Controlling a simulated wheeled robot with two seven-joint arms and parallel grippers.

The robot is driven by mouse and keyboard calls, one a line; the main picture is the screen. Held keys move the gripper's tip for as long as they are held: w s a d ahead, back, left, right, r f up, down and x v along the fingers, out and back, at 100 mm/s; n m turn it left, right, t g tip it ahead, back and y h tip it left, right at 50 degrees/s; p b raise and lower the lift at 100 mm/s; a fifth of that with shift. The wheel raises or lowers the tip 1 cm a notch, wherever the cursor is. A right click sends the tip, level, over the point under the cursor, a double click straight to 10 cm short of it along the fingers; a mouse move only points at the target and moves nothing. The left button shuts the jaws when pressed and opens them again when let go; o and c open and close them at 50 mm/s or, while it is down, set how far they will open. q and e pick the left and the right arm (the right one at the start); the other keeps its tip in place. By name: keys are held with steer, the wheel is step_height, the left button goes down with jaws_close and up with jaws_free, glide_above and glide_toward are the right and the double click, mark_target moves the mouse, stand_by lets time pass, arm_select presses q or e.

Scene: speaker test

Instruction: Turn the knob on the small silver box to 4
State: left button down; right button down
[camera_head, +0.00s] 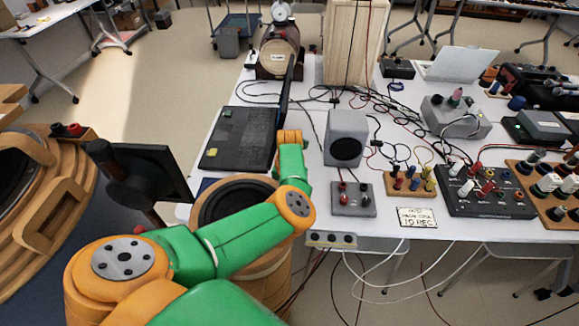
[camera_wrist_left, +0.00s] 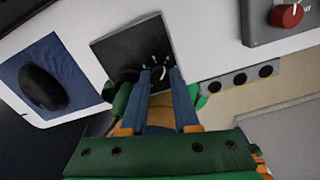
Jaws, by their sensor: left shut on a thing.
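The small box (camera_wrist_left: 112,50) shows in the left wrist view as a dark grey square panel with white marks around a knob (camera_wrist_left: 160,73). My left gripper (camera_wrist_left: 158,74) has its two blue fingers shut on the knob, one on each side. A white pointer line shows between the fingertips. The numbers are too small to read, so I cannot tell the setting. In the head view my green and orange left arm covers the box and the gripper. My right gripper is in neither view.
A black mouse (camera_wrist_left: 42,87) on a blue mat lies left of the box. A power strip (camera_head: 331,240) runs along the table's front edge. A grey box with red terminals (camera_head: 352,199), a speaker (camera_head: 346,138) and a laptop (camera_head: 238,138) stand close by. Cables cross the table behind.

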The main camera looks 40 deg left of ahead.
arm_select(q)
steer(key=c, duration=0.7)
jaws_free()
steer(key=shift+o, duration=0.2)
steer(key=shift+w+d, duration=0.1)
steer(key=shift+d, duration=0.05)
